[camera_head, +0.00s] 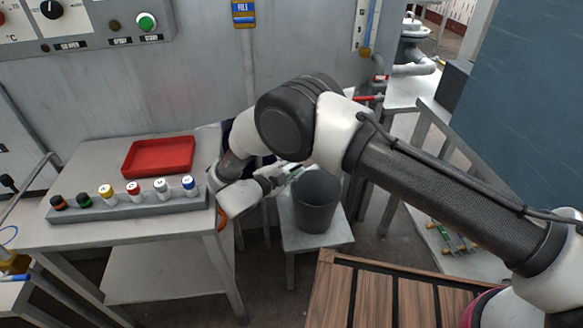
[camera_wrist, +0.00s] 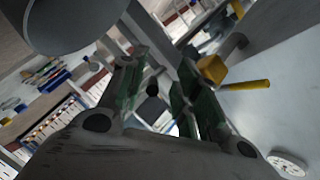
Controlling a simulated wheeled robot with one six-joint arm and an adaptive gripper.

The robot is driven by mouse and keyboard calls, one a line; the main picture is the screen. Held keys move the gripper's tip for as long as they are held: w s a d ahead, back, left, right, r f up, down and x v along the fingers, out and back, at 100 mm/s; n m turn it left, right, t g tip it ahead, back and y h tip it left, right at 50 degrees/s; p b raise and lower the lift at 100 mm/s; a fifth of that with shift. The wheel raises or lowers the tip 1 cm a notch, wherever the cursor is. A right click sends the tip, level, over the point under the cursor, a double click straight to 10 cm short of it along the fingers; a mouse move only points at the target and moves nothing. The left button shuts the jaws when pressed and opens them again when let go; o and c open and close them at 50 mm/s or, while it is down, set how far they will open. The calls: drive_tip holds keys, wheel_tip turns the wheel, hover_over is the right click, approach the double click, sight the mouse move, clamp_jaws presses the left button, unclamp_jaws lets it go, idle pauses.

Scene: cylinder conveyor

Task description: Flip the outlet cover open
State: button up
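I cannot pick out the outlet cover for certain in either view. My gripper (camera_head: 285,175) is beyond the left end of my arm in the head view, partly hidden by my wrist, just above and left of the dark grey bucket (camera_head: 316,203). In the wrist view the two green-padded fingers of my gripper (camera_wrist: 157,92) stand apart with nothing held between them. A yellow block (camera_wrist: 212,68) and a yellow rod (camera_wrist: 248,85) show beyond the right finger, against a grey surface. I cannot tell whether they belong to the outlet.
A metal table (camera_head: 75,237) at left bears a red tray (camera_head: 158,141) and a grey rack (camera_head: 130,206) with several coloured-cap bottles. The bucket stands on a low stand (camera_head: 303,241). A slatted wooden surface (camera_head: 390,290) is in front. A control panel (camera_head: 85,28) is on the wall.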

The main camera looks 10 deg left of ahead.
wheel_tip(320, 180, up, 10)
idle(0.4)
